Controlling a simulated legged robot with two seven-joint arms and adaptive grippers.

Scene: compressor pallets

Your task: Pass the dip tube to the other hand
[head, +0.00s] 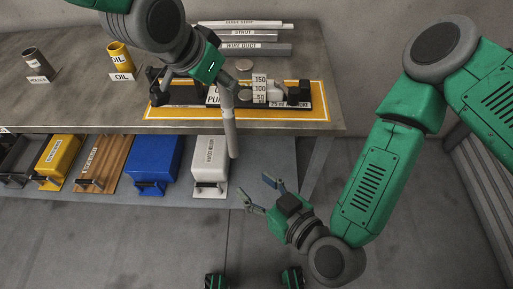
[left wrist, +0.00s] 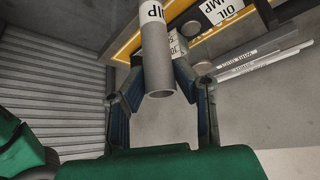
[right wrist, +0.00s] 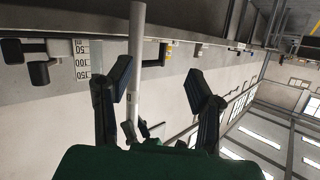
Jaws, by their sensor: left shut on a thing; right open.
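The dip tube (head: 230,135) is a long grey tube hanging steeply down from my left gripper (head: 228,88). In the left wrist view, the tube (left wrist: 158,70) sits between the two fingers with its open end showing, and part of a label is visible on it. My right gripper (head: 258,190) is open and empty, below and right of the tube's lower end, with a gap in the head view. In the right wrist view, the tube (right wrist: 136,50) shows between the spread fingers, nearer the left one; its depth is unclear.
The workbench (head: 85,95) holds a yellow-edged board (head: 325,100) with pump parts, an oil can (head: 119,55), a dark cup (head: 36,60) and labelled bars (head: 240,36). The shelf below holds a blue bin (head: 153,160) and a white bin (head: 209,158). Floor in front is clear.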

